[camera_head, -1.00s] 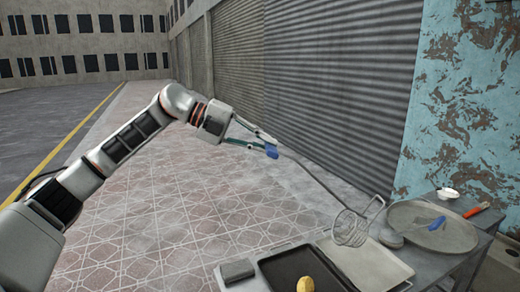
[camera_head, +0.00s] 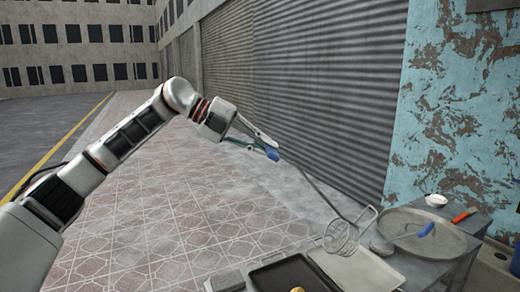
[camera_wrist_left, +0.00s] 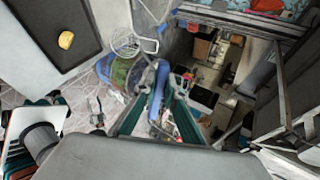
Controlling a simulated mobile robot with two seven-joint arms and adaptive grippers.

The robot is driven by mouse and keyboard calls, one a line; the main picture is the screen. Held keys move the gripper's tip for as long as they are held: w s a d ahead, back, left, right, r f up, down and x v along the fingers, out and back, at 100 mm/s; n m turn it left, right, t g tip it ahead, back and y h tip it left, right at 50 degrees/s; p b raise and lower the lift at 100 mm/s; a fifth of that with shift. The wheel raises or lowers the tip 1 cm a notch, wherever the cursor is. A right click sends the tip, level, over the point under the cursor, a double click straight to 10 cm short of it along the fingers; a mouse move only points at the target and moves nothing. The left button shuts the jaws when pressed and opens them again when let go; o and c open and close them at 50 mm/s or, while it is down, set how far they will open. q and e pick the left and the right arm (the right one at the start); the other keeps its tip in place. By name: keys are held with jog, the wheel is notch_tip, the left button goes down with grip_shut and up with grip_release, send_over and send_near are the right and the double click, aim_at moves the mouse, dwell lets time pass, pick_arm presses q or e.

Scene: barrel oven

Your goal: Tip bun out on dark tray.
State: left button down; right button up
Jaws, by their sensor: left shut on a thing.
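My left gripper (camera_head: 268,147) is shut on the blue handle of a wire basket skimmer (camera_head: 341,237). The skimmer's long shaft slopes down to the right, and its basket hangs over or near the light tray. The basket looks empty in the wrist view (camera_wrist_left: 126,43). The dark tray (camera_head: 268,279) is at the bottom of the head view, left of the basket. A yellow-brown bun (camera_wrist_left: 66,40) lies on the dark tray in the wrist view. Only the bun's top shows at the lower edge of the head view (camera_head: 297,290). My right gripper is not visible.
A light tray (camera_head: 378,272) lies right of the dark tray. A round pan (camera_head: 395,221) with a blue-handled tool (camera_head: 426,230) stands farther right, near a white bowl (camera_head: 436,200) and a red-handled tool (camera_head: 463,216).

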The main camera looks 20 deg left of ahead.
pick_arm(q)
jog(key=w+d+r+g+y, duration=0.1)
jog(key=w+d+r+y, duration=0.2)
jog(key=d, duration=0.6)
notch_tip(320, 180, up, 2)
jog(key=shift+w+r+g, duration=0.1)
jog(key=shift+w+g, duration=0.2)
jog(key=shift+w, duration=0.6)
jog(key=shift+s+d, duration=0.1)
